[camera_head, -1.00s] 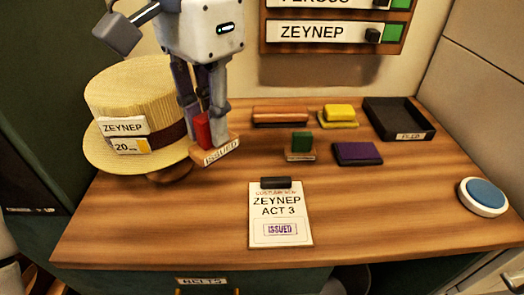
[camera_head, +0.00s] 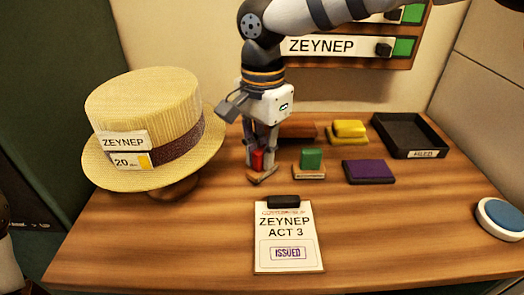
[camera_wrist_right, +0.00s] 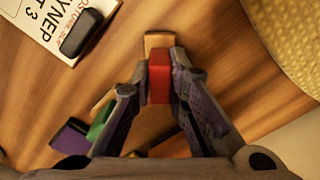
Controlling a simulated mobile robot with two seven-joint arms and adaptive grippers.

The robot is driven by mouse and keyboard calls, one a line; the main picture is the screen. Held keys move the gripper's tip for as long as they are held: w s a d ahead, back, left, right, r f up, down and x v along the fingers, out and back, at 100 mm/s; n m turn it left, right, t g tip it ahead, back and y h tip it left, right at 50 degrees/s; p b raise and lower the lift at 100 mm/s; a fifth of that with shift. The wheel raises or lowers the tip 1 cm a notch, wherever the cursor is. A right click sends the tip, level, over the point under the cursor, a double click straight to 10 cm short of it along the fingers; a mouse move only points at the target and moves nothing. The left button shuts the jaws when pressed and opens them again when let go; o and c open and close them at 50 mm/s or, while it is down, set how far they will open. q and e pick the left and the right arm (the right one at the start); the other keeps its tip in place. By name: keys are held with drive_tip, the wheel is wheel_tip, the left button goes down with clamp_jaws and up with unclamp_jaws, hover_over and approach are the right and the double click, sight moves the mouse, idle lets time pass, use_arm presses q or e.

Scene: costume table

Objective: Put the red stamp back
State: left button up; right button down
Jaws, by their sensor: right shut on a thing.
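The red stamp (camera_head: 258,160) has a red handle on a wooden base. My right gripper (camera_head: 261,158) is shut on its handle, left of the green stamp (camera_head: 312,160). The red handle also shows between the fingers in the right wrist view (camera_wrist_right: 159,84), with part of the wooden base beyond it. The stamp is low over the table, looking slightly turned; I cannot tell if its base touches the wood. A long reddish-brown block (camera_head: 298,131) stands behind, partly hidden by my gripper. My left gripper is not in view.
A straw hat (camera_head: 145,120) on a stand is at left. A yellow stamp (camera_head: 348,129), purple pad (camera_head: 369,172) and black tray (camera_head: 410,135) are at right. A card (camera_head: 288,242) marked ISSUED lies in front, a blue button (camera_head: 503,218) at far right. The front-left table is clear.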

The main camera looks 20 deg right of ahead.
drive_tip(key=shift+f, duration=0.15)
drive_tip(key=c, duration=1.6)
unclamp_jaws()
drive_tip(key=shift+o, duration=0.2)
wheel_tip(320, 180, up, 12)
drive_tip(key=shift+r, duration=0.2)
